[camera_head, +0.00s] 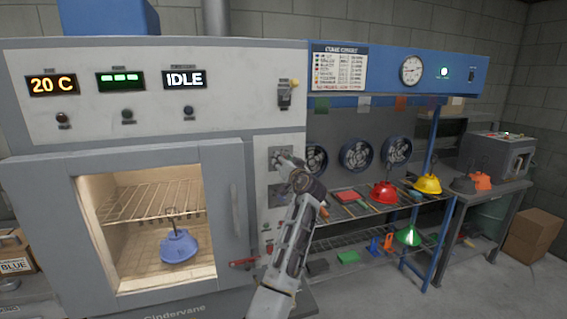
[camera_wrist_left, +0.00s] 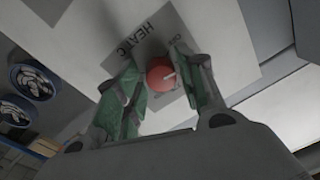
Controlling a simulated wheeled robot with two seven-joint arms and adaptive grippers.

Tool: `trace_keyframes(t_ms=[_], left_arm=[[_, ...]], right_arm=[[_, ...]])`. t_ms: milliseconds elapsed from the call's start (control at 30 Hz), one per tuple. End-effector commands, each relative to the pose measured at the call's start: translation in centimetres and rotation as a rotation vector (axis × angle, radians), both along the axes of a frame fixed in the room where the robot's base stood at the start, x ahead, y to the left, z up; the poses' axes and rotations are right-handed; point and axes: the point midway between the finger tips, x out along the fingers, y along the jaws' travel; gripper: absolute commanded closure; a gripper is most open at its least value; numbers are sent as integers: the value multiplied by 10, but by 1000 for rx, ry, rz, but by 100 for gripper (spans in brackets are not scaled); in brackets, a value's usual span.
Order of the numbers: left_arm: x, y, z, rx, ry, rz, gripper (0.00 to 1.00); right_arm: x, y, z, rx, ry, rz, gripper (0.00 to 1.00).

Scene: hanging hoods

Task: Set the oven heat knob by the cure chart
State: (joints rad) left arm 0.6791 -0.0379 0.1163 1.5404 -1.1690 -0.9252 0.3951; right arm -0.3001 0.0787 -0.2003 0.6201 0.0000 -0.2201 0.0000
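The red heat knob (camera_wrist_left: 160,75) with a white pointer line sits on a grey plate lettered "HEAT" in the left wrist view. My left gripper (camera_wrist_left: 163,88) is open, with its green-padded fingers on either side of the knob; contact cannot be told. In the head view my left gripper (camera_head: 284,160) is at the oven's side panel (camera_head: 272,215) and hides the knob. The oven (camera_head: 215,115) displays 20 C (camera_head: 53,84) and IDLE (camera_head: 185,79). A blue hood (camera_head: 178,245) hangs in its lit chamber. The cure chart (camera_head: 338,68) is too small to read. My right gripper is out of view.
Right of the oven, a rack holds a red hood (camera_head: 383,192), a yellow hood (camera_head: 427,184) and a green hood (camera_head: 409,235). Several fans (camera_head: 356,155) are behind. The oven handle (camera_head: 237,210) is beside my arm.

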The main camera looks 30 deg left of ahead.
Motion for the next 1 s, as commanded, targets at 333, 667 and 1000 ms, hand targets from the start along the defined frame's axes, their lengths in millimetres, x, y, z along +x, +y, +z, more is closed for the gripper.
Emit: trace_keyframes(t_ms=[333,667,1000], left_arm=[[0,0,0,-1,0,0,49],[-7,-10,-1,-1,-1,0,49],[-32,-42,-3,-2,0,-1,49]], right_arm=[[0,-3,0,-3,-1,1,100],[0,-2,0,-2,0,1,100],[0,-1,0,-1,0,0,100]])
